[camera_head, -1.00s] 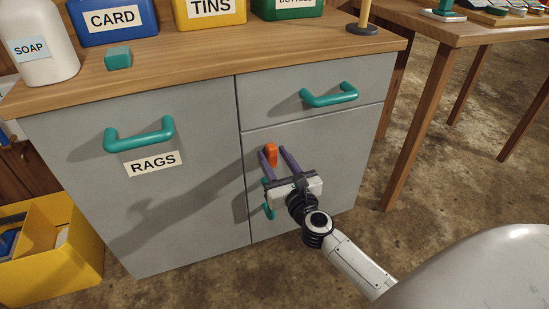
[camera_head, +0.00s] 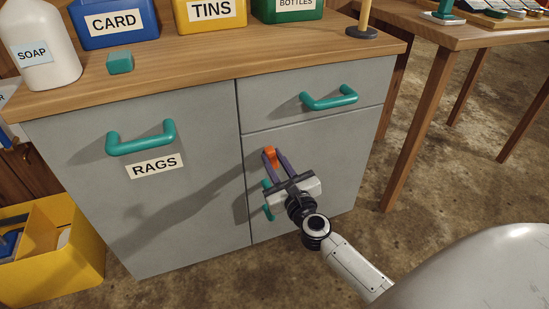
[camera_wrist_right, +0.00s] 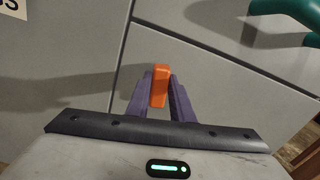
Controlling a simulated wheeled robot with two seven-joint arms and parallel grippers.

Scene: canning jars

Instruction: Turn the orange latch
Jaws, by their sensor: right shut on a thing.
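The orange latch (camera_head: 270,152) is on the grey lower right door of the cabinet, near the door's upper left corner. My right gripper (camera_head: 274,160) reaches it from below, its two purple fingers shut on the latch, one on each side. In the right wrist view the orange latch (camera_wrist_right: 160,85) stands roughly upright between the fingertips of my right gripper (camera_wrist_right: 160,92). The fingers hide part of the latch in the head view. My left gripper is not in view.
A teal door handle (camera_head: 267,201) is partly hidden just left of my right gripper. A teal drawer handle (camera_head: 329,97) sticks out above, and another (camera_head: 141,138) is on the RAGS door. A yellow crate (camera_head: 80,262) stands on the floor at left.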

